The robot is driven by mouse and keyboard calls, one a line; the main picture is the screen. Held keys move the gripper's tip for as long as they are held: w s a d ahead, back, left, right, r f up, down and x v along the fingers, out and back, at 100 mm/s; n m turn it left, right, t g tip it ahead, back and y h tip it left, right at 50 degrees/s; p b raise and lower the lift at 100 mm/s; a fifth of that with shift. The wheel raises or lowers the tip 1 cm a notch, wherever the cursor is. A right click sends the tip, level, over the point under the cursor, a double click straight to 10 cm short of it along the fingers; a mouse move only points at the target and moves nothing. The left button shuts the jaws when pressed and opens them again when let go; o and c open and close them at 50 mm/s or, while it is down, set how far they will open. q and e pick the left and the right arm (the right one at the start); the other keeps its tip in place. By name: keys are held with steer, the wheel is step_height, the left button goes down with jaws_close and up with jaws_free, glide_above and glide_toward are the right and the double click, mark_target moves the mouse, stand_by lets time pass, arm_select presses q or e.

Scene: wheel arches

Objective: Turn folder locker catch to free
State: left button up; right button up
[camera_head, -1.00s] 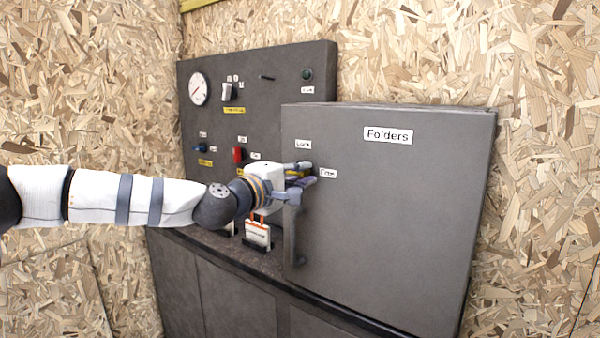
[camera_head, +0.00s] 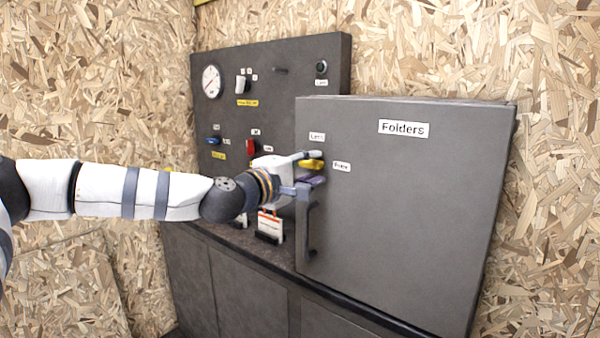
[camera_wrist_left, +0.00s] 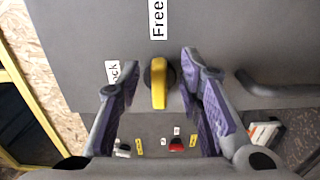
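The folder locker's catch is a yellow handle (camera_head: 312,165) on a dark round base, on the grey locker door (camera_head: 420,200). It lies about level in the head view, between the "Lock" label (camera_head: 317,136) above and the "Free" label (camera_head: 341,167) to its right. It also shows in the left wrist view (camera_wrist_left: 158,85). My left gripper (camera_head: 317,168) is open, with one finger above the catch and one below. In the left wrist view the purple finger pads (camera_wrist_left: 158,98) stand on both sides of it, with gaps visible. My right gripper is out of view.
A dark door handle (camera_head: 311,230) stands just below my left gripper. A control panel with a gauge (camera_head: 211,81), red switch (camera_head: 251,147) and blue switch (camera_head: 213,140) is behind the arm. A white-and-orange item (camera_head: 270,226) stands on the ledge below.

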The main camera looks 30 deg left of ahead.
arm_select(q)
steer(key=s, duration=1)
steer(key=shift+s+a, duration=0.35)
steer(key=shift+a, duration=0.05)
steer(key=s+d+f+m+g+h, duration=0.1)
steer(key=d+f+m+g, duration=0.3)
steer(key=f, duration=0.5)
steer(key=s+d+f+m+g+h, duration=0.1)
steer(key=d+f+g, duration=0.1)
steer(key=d+f, duration=0.45)
steer(key=s+d+f+m+g, duration=0.2)
steer(key=s+f, duration=0.2)
steer(key=f, duration=0.4)
steer(key=s+d+f+m+g, duration=0.1)
steer(key=s+f+m+g, duration=0.2)
steer(key=f, duration=0.5)
steer(key=s+f+m+g+y, duration=0.1)
steer(key=s+f+m+g, duration=0.1)
steer(key=s, duration=0.8)
steer(key=s+f+m+g+y, duration=0.1)
steer(key=s+f+m+g, duration=0.1)
steer(key=s+f+g, duration=0.2)
steer(key=s+f+m+g+y, duration=0.1)
steer(key=s+f, duration=0.7)
steer(key=s, duration=1)
steer(key=shift+s+a+f+m+g, duration=0.15)
steer(key=shift+a+f+m+g, duration=0.1)
steer(key=shift+m+g, duration=0.75)
